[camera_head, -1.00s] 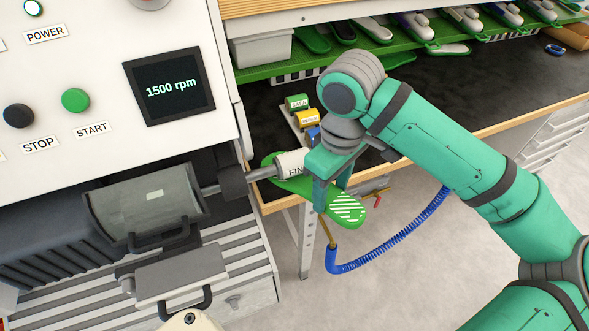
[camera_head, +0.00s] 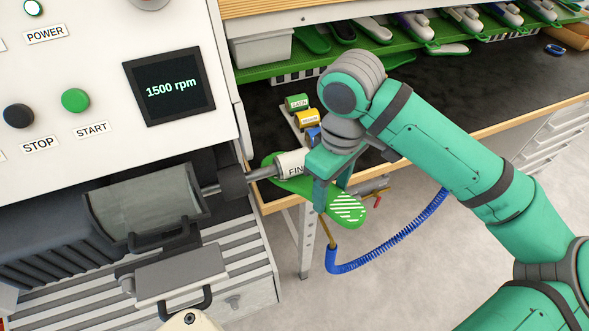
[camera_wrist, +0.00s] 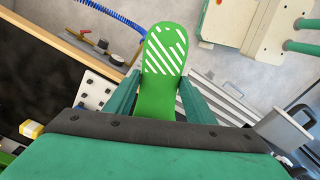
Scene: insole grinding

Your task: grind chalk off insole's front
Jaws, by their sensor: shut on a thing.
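The green insole (camera_head: 344,206) is held in my gripper (camera_head: 332,195), whose two fingers close on its sides. White diagonal chalk stripes mark the front of the insole; they also show in the wrist view on the insole (camera_wrist: 163,55), with a few gaps near the upper edge. In the head view the insole's other end reaches left behind the white grinding drum (camera_head: 290,164), lettered "FIN". The drum sits on a horizontal shaft from the machine. I cannot tell whether the insole touches the drum. The fingers (camera_wrist: 158,100) flank the insole in the wrist view.
Coloured rolls (camera_head: 306,118) stand on the dark bench behind the drum. A blue coiled hose (camera_head: 400,243) hangs below. A green shelf holds insoles and shoes.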

